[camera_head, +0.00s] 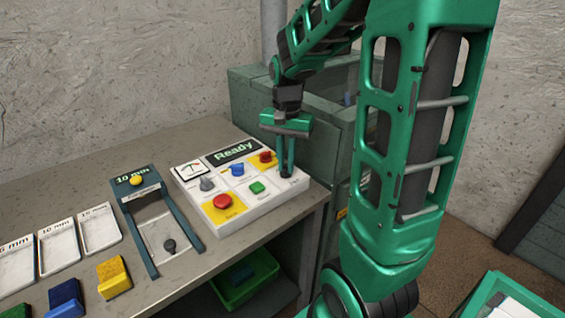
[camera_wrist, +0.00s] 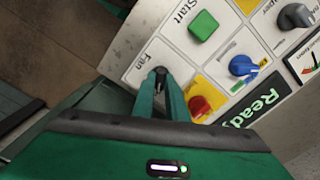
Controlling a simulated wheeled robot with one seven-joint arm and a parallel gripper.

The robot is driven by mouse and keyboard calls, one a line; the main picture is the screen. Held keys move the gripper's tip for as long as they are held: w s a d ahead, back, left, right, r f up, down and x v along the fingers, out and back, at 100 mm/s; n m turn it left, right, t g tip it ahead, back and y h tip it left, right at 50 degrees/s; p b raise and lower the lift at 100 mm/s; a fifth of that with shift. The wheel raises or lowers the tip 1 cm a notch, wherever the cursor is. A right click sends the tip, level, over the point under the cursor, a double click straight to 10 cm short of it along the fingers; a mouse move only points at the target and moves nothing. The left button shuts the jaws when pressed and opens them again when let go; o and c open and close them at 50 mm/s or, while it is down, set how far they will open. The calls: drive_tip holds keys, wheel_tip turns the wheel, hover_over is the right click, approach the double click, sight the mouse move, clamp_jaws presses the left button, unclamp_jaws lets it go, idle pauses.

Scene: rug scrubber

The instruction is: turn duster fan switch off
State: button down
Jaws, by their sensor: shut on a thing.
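The white control panel (camera_head: 285,193) stands on the bench and shows a "Ready" display (camera_head: 234,152). It also shows in the wrist view (camera_wrist: 135,66). My gripper (camera_head: 286,173) points down at the panel's right corner. In the wrist view my gripper (camera_wrist: 163,78) is shut at the spot beside the "Fan" label (camera_wrist: 140,61). Its fingertips close on the duster fan switch, which they almost wholly hide, so I cannot tell its setting.
A red button (camera_head: 222,201), a green button (camera_head: 257,187), a blue knob (camera_head: 237,169) and a red knob (camera_head: 266,157) are close by on the panel. A grey-green cabinet (camera_head: 245,99) stands behind. A 10 mm gauge frame (camera_head: 135,190) lies left of the panel.

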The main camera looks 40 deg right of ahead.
sight(285, 166)
drive_tip(key=shift+w, duration=0.1)
drive_tip(key=n, duration=1.2)
drive_tip(key=shift+w+r, duration=0.1)
idle(0.7)
drive_tip(key=c, duration=1.8)
unclamp_jaws()
drive_tip(key=shift+o, duration=0.2)
wheel_tip(285, 166, up, 11)
drive_tip(key=shift+f, duration=0.2)
